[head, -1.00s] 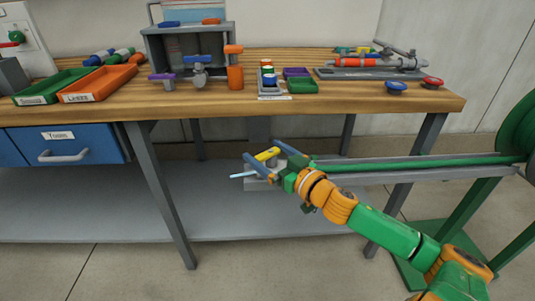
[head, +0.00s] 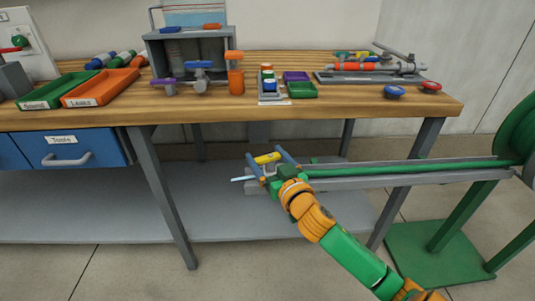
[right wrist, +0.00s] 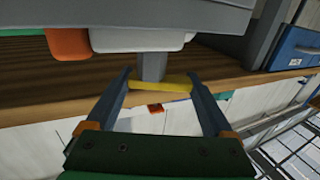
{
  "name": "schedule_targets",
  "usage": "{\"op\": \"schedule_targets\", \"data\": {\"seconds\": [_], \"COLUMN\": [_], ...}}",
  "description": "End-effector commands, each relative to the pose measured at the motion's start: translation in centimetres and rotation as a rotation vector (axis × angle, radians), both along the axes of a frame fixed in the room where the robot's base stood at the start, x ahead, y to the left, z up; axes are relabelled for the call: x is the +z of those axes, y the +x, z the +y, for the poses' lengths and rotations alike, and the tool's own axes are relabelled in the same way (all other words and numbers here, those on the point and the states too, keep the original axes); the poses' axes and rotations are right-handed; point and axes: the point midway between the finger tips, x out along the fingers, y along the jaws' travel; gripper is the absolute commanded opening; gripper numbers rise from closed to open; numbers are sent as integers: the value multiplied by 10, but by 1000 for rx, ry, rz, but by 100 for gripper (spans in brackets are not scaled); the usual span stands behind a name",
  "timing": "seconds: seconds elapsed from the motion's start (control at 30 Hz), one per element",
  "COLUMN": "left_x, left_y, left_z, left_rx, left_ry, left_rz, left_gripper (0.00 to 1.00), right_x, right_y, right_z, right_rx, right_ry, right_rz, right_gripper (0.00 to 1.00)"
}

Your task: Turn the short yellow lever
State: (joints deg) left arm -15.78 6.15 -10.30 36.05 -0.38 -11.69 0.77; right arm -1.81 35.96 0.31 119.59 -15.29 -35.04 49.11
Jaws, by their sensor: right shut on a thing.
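The short yellow lever (head: 267,158) sits low in front of the bench, below the tabletop, at the left end of a long grey rail. My right gripper (head: 263,154) reaches it from the lower right, with one blue finger at each end of the lever. In the right wrist view the yellow lever (right wrist: 160,85) lies across the space between the two blue fingers (right wrist: 160,79), below a grey stem. The right gripper is shut on the lever. Part of the lever's mount is hidden behind the gripper. My left gripper is not in view.
A pale blue rod (head: 242,178) sticks out left of the gripper. The grey rail (head: 400,181) with a green bar runs right to a green reel stand (head: 455,222). The wooden bench (head: 330,101) above holds trays and valves. Open floor lies in front.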

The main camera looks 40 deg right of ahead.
Motion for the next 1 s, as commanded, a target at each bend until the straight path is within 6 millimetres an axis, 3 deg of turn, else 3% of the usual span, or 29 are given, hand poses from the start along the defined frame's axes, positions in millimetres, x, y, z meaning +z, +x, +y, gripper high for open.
{"op": "schedule_targets", "data": {"seconds": [0.5,0.73,1.0], "left_x": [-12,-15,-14], "left_y": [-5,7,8], "left_z": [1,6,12], "left_rx": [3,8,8], "left_ry": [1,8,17], "left_rz": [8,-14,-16], "left_gripper": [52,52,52], "right_x": [-2,0,0], "right_y": [4,4,4], "right_z": [-1,-1,-2], "right_rx": [-322,-380,-394], "right_ry": [4,-1,-2], "right_rz": [-1,-2,-1], "right_gripper": [31,31,31]}}
